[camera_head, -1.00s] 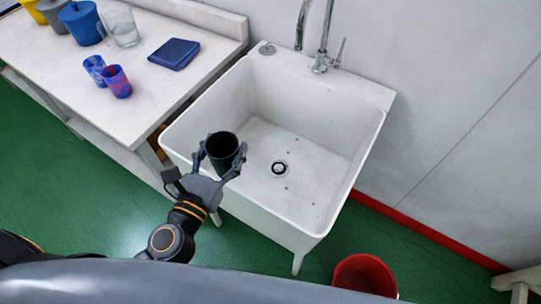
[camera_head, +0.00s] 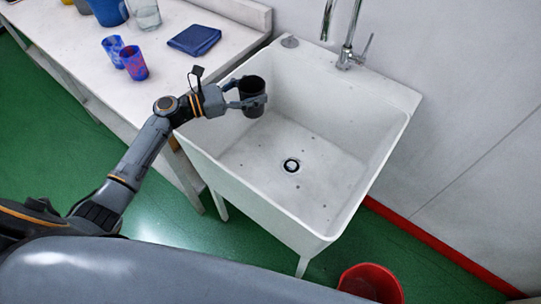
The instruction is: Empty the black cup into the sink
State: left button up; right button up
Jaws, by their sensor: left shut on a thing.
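The black cup (camera_head: 253,93) is held upright, or close to it, over the left inner side of the white sink (camera_head: 387,172). Its opening faces up toward the camera, and its inside is dark, so I cannot tell what it holds. My left gripper (camera_head: 252,104) is shut on the cup, with fingers on both sides of it. The sink basin below is open, with a round drain (camera_head: 291,165) in its floor. My right gripper is not in view.
A chrome tap (camera_head: 346,50) stands at the sink's back edge. Left of the sink, a white table (camera_head: 70,60) bears two patterned cups (camera_head: 134,63), a blue folded item (camera_head: 195,40) and other containers. A red bucket (camera_head: 371,283) stands on the green floor.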

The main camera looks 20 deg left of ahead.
pick_arm(q)
jog(key=shift+m+g+h, duration=0.4)
jog(key=shift+h, duration=0.1)
jog(key=f+b, duration=0.1)
jog(key=a+f+b, duration=0.1)
jog(key=w+a+f+b, duration=0.1)
jog(key=shift+f, duration=0.3)
jog(key=shift+w+a+f+b, duration=0.1)
jog(key=shift+f+b, duration=0.4)
